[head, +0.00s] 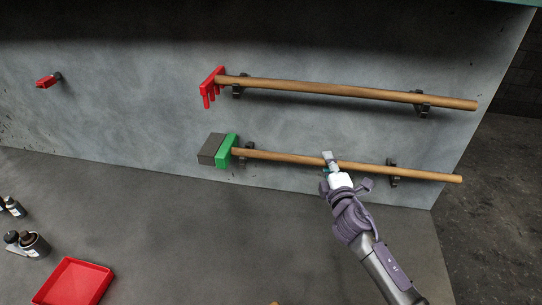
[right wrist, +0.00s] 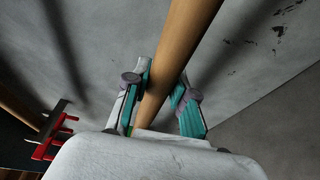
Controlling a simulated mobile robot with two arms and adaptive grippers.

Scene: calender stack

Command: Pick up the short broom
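The short broom has a green and dark grey head (head: 226,150) and a wooden handle (head: 290,158). It hangs level on the lower pair of dark wall hooks in the head view. My left gripper is in neither view.
A red rake (head: 350,90) hangs on hooks above the broom. A small red item (head: 47,82) hangs at the wall's left. The grey surface below the broom is clear.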

